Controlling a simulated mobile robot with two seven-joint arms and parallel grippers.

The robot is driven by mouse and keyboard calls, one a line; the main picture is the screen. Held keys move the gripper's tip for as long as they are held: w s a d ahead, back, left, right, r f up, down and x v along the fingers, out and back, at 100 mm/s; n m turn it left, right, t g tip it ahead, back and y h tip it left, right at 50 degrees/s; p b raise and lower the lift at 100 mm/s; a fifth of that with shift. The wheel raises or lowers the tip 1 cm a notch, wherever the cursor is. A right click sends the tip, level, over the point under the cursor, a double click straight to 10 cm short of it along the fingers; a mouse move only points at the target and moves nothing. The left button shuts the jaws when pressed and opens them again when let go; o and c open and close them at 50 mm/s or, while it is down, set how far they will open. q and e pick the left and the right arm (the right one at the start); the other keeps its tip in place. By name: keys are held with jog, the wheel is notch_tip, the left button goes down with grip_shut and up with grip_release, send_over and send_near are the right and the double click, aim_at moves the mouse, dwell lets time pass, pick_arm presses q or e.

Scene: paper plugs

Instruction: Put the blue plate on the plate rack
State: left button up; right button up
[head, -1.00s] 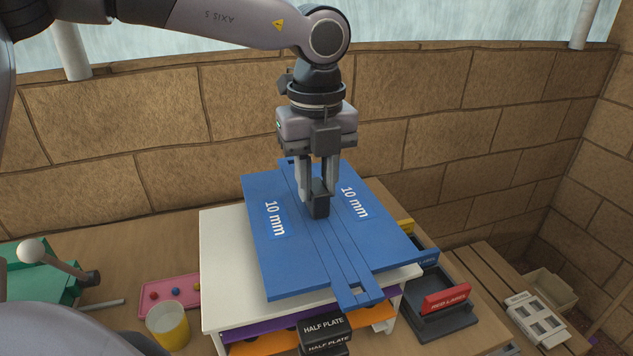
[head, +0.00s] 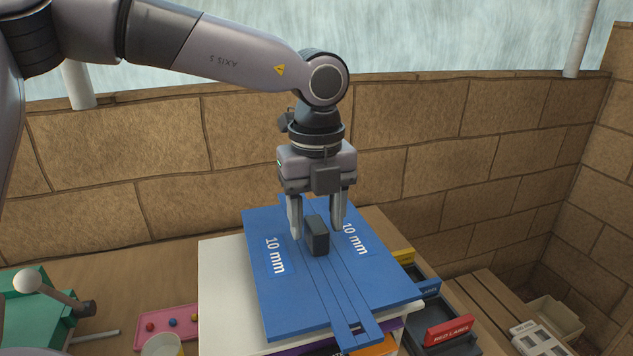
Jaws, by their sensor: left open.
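The blue plate (head: 275,306), marked "10 mm" on both sides, lies flat on top of the white plate rack (head: 223,290). A dark upright handle block (head: 316,238) stands on the plate's middle strip. My left gripper (head: 318,232) is open above the plate, pointing down. Its two fingers are on either side of the block, apart from it. Their tips are near the block's height, and I cannot tell their exact clearance above the plate. My right gripper is not in view.
A dark tray with a red "RED LABEL" block (head: 449,330) stands right of the rack. A pink tray (head: 181,322) with small coloured balls and a cup (head: 162,345) are at left. A green device (head: 35,305) with a lever is at far left. A stone wall (head: 430,150) stands behind.

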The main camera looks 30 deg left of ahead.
pick_arm(q)
notch_tip(320, 180, up, 12)
dwell(0.4)
dwell(0.4)
